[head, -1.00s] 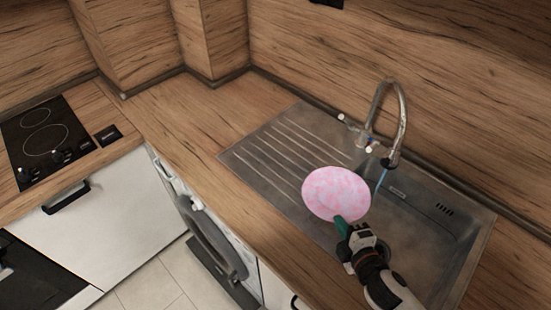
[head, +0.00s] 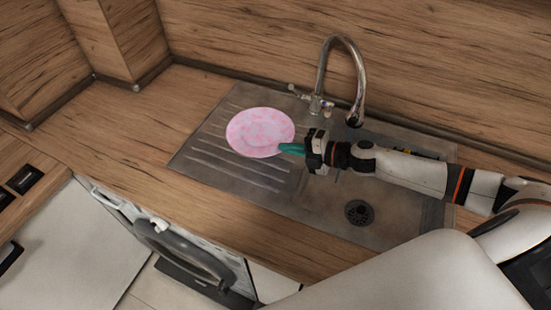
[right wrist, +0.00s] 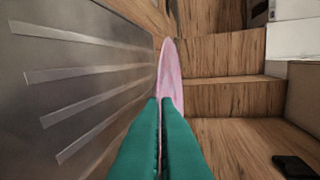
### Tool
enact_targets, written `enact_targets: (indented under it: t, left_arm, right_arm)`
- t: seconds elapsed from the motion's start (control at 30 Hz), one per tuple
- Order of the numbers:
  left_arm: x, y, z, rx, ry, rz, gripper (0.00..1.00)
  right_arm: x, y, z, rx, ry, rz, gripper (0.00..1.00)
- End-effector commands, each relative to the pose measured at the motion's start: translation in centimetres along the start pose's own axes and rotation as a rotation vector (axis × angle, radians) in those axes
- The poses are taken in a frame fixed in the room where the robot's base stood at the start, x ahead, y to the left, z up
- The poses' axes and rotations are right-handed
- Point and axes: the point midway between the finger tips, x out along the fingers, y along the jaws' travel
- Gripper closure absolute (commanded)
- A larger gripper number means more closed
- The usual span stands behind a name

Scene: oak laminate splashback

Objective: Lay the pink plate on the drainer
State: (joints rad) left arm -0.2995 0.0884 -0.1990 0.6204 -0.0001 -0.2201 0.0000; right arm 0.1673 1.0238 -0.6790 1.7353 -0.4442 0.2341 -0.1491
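The pink plate (head: 260,131) is over the ridged drainer (head: 222,165), left of the tap, in the head view. My right gripper (head: 288,149) comes in from the right with its green fingers shut on the plate's near right rim. In the right wrist view the plate (right wrist: 170,70) shows edge-on between the green fingers (right wrist: 160,135), with the drainer ridges (right wrist: 85,77) to the left. I cannot tell whether the plate touches the drainer. My left gripper is not in view.
The tap (head: 350,75) arches behind my right arm. The sink drain (head: 359,212) lies to the right, below the arm. Bare wooden worktop (head: 150,130) extends left of the drainer. A washing machine (head: 175,235) stands under the counter.

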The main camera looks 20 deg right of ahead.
Motion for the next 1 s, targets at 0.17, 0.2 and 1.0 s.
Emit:
enact_targets:
  t: [0.17, 0.2, 1.0]
  left_arm:
    - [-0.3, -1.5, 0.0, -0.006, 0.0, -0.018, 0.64]
    - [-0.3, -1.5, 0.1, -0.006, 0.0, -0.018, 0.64]
    - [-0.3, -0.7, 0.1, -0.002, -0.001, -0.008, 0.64]
  right_arm:
    - [0.8, 2.3, -0.3, 0.002, 0.001, -0.004, 1.0]
    - [0.8, 2.6, -0.3, 0.001, 0.001, -0.004, 1.0]
    - [1.9, 7.0, -0.8, -0.001, 0.001, -0.002, 0.86]
